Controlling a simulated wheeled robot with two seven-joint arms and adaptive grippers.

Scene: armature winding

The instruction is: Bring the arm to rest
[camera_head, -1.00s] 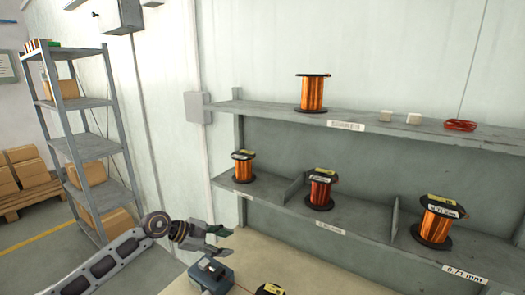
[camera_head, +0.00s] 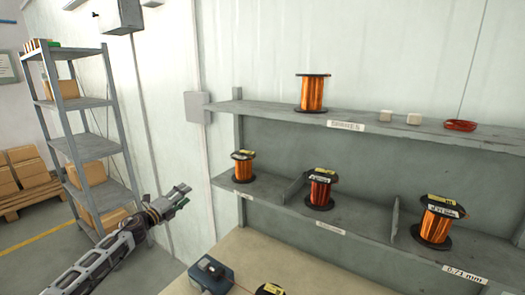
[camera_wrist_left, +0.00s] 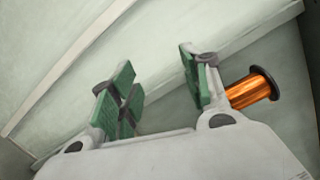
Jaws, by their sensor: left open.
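My left arm comes in from the lower left in the head view. Its gripper (camera_head: 178,193) is raised in front of the wall, left of the wall shelves and apart from everything. In the left wrist view its green-padded fingers (camera_wrist_left: 160,92) stand apart with nothing between them. A copper wire spool (camera_wrist_left: 250,90) shows beyond the right finger there. My right gripper is not in view.
Wall shelves (camera_head: 262,204) hold several copper spools, including one on the top shelf (camera_head: 312,94). A grey-blue device (camera_head: 211,275) and part of another spool (camera_head: 270,289) are on the bench (camera_head: 250,250). A metal rack (camera_head: 95,145) stands at left.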

